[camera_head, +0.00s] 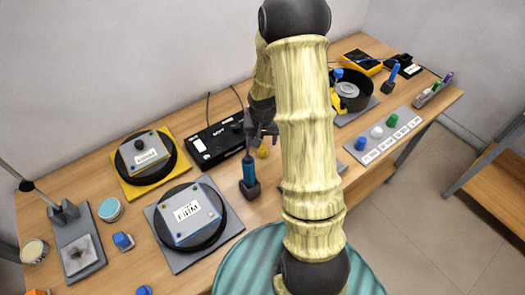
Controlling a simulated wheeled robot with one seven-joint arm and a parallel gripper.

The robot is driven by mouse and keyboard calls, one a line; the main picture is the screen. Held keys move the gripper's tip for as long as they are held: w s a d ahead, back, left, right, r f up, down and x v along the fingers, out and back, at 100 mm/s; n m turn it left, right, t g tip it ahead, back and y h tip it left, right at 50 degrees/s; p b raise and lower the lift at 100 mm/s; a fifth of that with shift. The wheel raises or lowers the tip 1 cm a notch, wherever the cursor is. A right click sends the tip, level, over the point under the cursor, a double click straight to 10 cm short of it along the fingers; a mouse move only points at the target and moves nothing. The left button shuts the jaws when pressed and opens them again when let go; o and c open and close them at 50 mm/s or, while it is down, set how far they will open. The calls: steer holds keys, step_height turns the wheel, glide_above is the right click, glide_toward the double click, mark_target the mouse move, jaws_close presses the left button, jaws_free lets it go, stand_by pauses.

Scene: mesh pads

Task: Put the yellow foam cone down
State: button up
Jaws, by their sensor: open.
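My gripper (262,138) is open and points down over the middle of the table, partly beside my arm. A small yellow piece (263,151), which looks like the foam cone, is just below the fingertips, on or close to the table. At this size I cannot tell whether it touches a finger, and its exact shape is unclear.
A blue-handled tool stands in a dark holder (250,188) just in front of the yellow piece. A black box (215,145) lies behind, and a round pad on a grey plate (232,229) is at left.

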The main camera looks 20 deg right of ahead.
mark_target(263, 148)
step_height(263, 148, down, 4)
steer(key=shift+w+f+p, duration=0.1)
steer(key=shift+p, duration=0.2)
steer(key=shift+c, duration=0.5)
steer(key=c, duration=1)
step_height(263, 148, up, 10)
steer(key=shift+r+b, duration=0.1)
steer(key=shift+b, duration=0.4)
